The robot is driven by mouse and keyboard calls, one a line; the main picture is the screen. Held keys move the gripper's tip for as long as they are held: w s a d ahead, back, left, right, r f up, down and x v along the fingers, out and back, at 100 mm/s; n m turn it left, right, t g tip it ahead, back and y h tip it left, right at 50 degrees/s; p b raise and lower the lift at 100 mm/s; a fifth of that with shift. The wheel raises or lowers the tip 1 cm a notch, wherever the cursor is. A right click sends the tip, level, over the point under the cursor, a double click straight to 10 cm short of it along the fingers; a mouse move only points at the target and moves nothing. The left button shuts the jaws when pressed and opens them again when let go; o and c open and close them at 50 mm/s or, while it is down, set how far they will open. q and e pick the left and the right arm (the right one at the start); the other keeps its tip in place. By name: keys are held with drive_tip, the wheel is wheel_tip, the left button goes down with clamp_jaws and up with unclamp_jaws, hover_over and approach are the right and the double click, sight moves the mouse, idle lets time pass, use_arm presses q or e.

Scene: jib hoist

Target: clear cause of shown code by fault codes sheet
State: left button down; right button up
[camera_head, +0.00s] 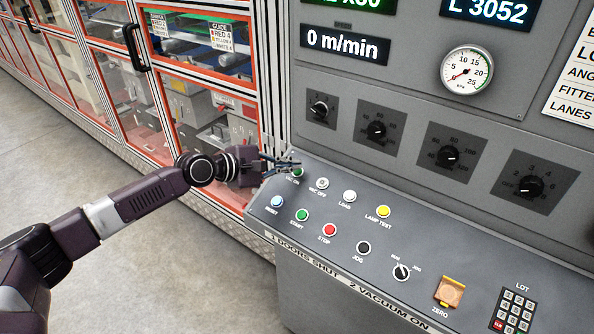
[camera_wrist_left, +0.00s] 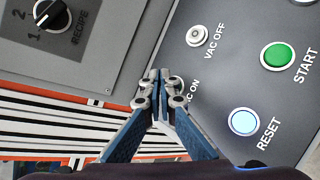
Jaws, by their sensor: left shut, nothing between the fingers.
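My left gripper (camera_head: 292,165) is shut and empty, its tips at the VAC ON button (camera_head: 297,173) on the sloped panel. In the left wrist view the closed fingers (camera_wrist_left: 158,82) cover that button and part of its label; whether they touch it I cannot tell. VAC OFF (camera_head: 322,183), LOAD (camera_head: 349,196), LAMP TEST (camera_head: 383,211), RESET (camera_head: 277,201), START (camera_head: 302,215), STOP (camera_head: 329,230) and JOG (camera_head: 364,248) are visible. Displays read "0 m/min" (camera_head: 346,44) and "L 3052" (camera_head: 486,9). The gauge (camera_head: 466,71) needle is near its low end. My right gripper is out of view.
Several dark knobs (camera_head: 377,130) line the upright panel. A RUN/JOG-type switch (camera_head: 401,272), ZERO cover (camera_head: 449,292) and LOT keypad (camera_head: 514,310) are to the right. A white sheet (camera_head: 577,85) is cut off at right. Red-framed guard doors (camera_head: 212,95) stand at left; floor there is clear.

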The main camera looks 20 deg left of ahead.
use_arm(q)
drive_tip(key=shift+w+d+f, duration=0.1)
drive_tip(key=shift+w+f, duration=0.05)
drive_tip(key=shift+f, duration=0.2)
drive_tip(key=shift+w+f, duration=0.1)
drive_tip(key=shift+f, duration=0.45)
idle(0.8)
drive_tip(key=shift+s+r+p, duration=0.25)
drive_tip(key=shift+r+p, duration=0.6)
drive_tip(key=shift+p, duration=0.05)
drive_tip(key=shift+r, duration=0.1)
drive_tip(key=shift+r+p, duration=0.25)
drive_tip(key=shift+p, duration=0.15)
drive_tip(key=r+p, duration=0.1)
drive_tip(key=s+r+p, duration=0.1)
drive_tip(key=p, duration=0.1)
drive_tip(key=s+r+p, duration=0.1)
drive_tip(key=r+p, duration=0.1)
drive_tip(key=shift+a, duration=0.4)
drive_tip(key=shift+w, duration=0.1)
